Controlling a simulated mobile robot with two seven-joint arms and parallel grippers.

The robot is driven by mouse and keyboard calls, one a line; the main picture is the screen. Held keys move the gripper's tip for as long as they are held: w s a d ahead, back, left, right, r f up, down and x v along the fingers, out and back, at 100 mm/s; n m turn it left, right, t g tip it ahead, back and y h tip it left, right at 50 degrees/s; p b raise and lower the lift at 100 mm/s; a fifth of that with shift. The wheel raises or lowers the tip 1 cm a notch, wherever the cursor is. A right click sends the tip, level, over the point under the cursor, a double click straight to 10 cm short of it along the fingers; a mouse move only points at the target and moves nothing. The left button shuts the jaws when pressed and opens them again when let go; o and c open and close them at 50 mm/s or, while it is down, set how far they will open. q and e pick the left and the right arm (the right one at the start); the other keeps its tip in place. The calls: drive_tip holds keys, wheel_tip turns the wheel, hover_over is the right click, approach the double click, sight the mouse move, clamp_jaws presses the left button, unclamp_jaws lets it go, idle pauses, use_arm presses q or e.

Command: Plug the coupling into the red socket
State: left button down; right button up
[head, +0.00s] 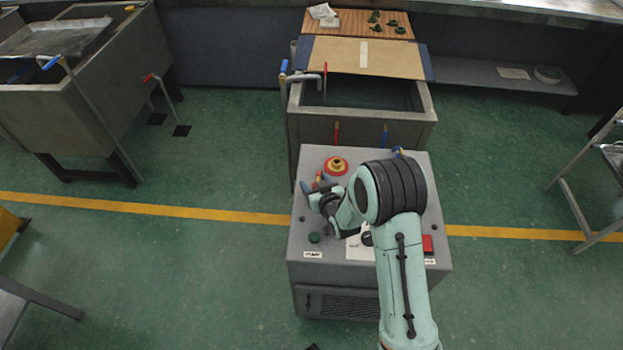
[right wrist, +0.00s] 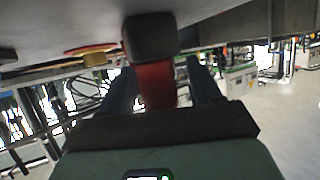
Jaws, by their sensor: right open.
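A round red fitting with a yellow middle (head: 337,165), which looks like the red socket, sits on top of the grey machine (head: 312,160). It also shows in the right wrist view (right wrist: 92,52). My right gripper (head: 318,187) is low over the machine top, just in front and left of this fitting. Its jaws are open. A red piece with a black end (right wrist: 155,85) stands between the two dark fingers, apart from the fitting; I cannot tell for sure whether it is the coupling. My right arm hides part of the machine top. My left gripper is not in view.
A green knob (head: 314,238) and a red switch (head: 428,243) sit on the machine's near part. Behind the machine stands a grey tank (head: 430,110) with a board (head: 385,58) across it. A ladder (head: 590,200) stands at right. The floor beside the machine is clear.

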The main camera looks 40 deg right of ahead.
drive_tip(key=shift+w, duration=0.15)
drive_tip(key=c, duration=1.1)
drive_tip(key=shift+o, duration=0.2)
